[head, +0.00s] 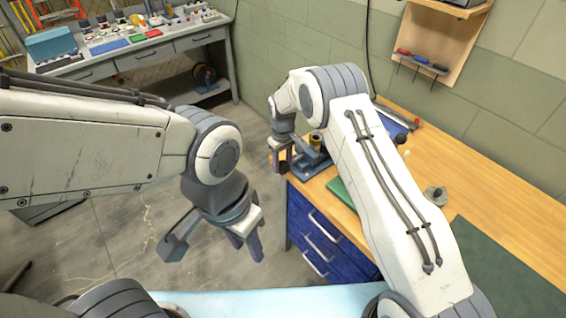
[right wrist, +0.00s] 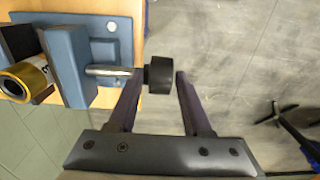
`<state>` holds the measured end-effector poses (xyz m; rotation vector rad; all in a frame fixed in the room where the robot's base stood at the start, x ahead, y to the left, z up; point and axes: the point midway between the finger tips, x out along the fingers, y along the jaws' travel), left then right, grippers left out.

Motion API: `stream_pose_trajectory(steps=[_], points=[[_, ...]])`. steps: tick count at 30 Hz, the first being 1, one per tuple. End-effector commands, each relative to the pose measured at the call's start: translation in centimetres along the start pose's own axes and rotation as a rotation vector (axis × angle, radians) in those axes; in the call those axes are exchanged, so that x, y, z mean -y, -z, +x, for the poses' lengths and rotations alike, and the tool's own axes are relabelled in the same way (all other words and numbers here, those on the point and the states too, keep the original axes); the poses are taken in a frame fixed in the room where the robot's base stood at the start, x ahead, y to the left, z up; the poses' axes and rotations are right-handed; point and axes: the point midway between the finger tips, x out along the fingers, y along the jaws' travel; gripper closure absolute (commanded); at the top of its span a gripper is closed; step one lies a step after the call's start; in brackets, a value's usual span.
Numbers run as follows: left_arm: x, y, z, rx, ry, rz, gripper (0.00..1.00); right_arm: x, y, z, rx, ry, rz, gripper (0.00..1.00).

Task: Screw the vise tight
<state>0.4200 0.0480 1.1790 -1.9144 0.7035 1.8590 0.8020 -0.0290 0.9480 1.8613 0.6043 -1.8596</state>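The blue vise (right wrist: 75,58) is at the upper left of the right wrist view; it also shows in the head view (head: 312,163) at the bench's near left corner. A metal screw rod (right wrist: 105,71) leads to a black knob (right wrist: 159,75). My right gripper (right wrist: 160,76) is open, its fingertips on either side of the knob, with a gap on the right. It shows in the head view (head: 281,160). My left gripper (head: 246,245) hangs open and empty over the floor.
The wooden workbench (head: 480,180) carries a green book-like item (head: 343,195), a small grey metal part (head: 436,195) and a dark green mat (head: 490,265). Blue drawers (head: 325,240) are below. A tool holder (head: 422,65) hangs on the wall. Another bench (head: 150,50) stands far left.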

Motion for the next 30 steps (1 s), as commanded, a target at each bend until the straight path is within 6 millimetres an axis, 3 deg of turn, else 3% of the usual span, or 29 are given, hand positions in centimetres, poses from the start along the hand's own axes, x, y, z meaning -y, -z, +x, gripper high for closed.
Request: stream_pose_trajectory(steps=[1, 3, 17, 23, 30], points=[[0.0, 0.0, 0.0, 0.0, 0.0, 0.0, 0.61, 0.0, 0.0, 0.0, 0.0, 0.001, 0.001, 0.76], [0.0, 0.0, 0.0, 0.0, 0.0, 0.0, 0.61, 0.1, 0.0, 0.0, 0.001, 0.002, 0.001, 1.0], [0.1, -0.1, 1.1, 0.0, 0.0, 0.001, 0.61, 0.5, -0.2, 0.2, -0.062, 0.006, 0.0, 1.0], [0.2, -0.1, 2.9, 0.0, 0.0, 0.001, 0.61, 0.6, -0.4, 0.5, -0.153, 0.007, -0.002, 1.0], [0.5, -0.3, 6.4, 0.0, 0.0, 0.003, 0.61, 0.5, -0.7, 0.8, -0.265, 0.006, -0.003, 1.0]])
